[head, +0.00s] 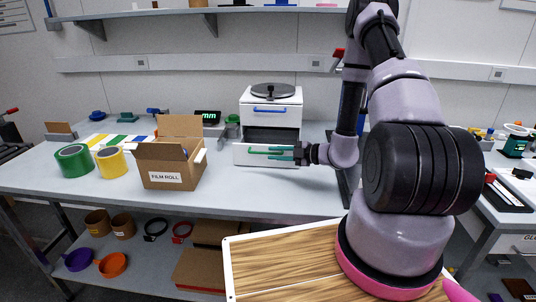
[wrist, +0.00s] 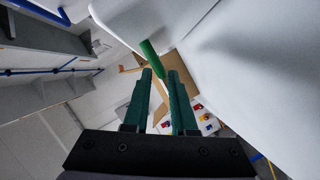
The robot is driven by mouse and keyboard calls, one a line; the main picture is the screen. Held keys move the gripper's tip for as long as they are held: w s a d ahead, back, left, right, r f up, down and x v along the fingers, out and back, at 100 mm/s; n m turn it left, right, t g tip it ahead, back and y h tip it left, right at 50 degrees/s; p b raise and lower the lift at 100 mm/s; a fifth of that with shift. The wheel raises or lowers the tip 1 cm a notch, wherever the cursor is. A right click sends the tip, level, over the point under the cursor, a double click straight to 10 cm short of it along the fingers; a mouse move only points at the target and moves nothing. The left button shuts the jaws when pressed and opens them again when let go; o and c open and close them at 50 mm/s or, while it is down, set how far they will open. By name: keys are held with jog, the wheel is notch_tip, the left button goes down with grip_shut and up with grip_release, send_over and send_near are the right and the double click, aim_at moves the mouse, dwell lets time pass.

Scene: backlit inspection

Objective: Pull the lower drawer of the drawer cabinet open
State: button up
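The white drawer cabinet (head: 285,97) stands on the grey bench in the head view. Its upper drawer has a blue handle (head: 270,110) and looks shut. The lower drawer's white front (head: 240,159) stands forward of the cabinet body, with a dark gap above it. Its green bar handle (head: 257,152) also shows in the wrist view (wrist: 148,50). My gripper (head: 269,153) reaches in from the right along the drawer front. In the wrist view, its teal fingers (wrist: 160,73) are apart, with the handle's near end at the gap between the tips. Contact with the handle cannot be told.
An open cardboard box (head: 165,172) labelled FILM ROLL stands left of the cabinet. Green tape (head: 74,160) and yellow tape (head: 111,161) lie further left. A dark round plate (head: 272,90) is on the cabinet top. The bench in front of the drawer is clear.

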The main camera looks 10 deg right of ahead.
jog(key=v, duration=0.7)
jog(key=s+a+r+n+g+h, duration=0.1)
jog(key=s+a+r+n+g, duration=0.35)
jog(key=r+n, duration=0.65)
jog(key=s+a+r+n+g, duration=0.3)
jog(key=s+r+n+g, duration=0.15)
jog(key=r+n, duration=0.65)
jog(key=s+d+r+n+t+h, duration=0.3)
jog(key=r+n, duration=0.4)
jog(key=n, duration=0.5)
jog(key=s+d+r+n+t+h, duration=0.3)
jog(key=s+r+n+h, duration=0.3)
jog(key=n, duration=0.6)
jog(key=shift+s+d+r+t, duration=0.2)
jog(key=shift+s+r+t, duration=0.3)
jog(key=shift+s, duration=0.5)
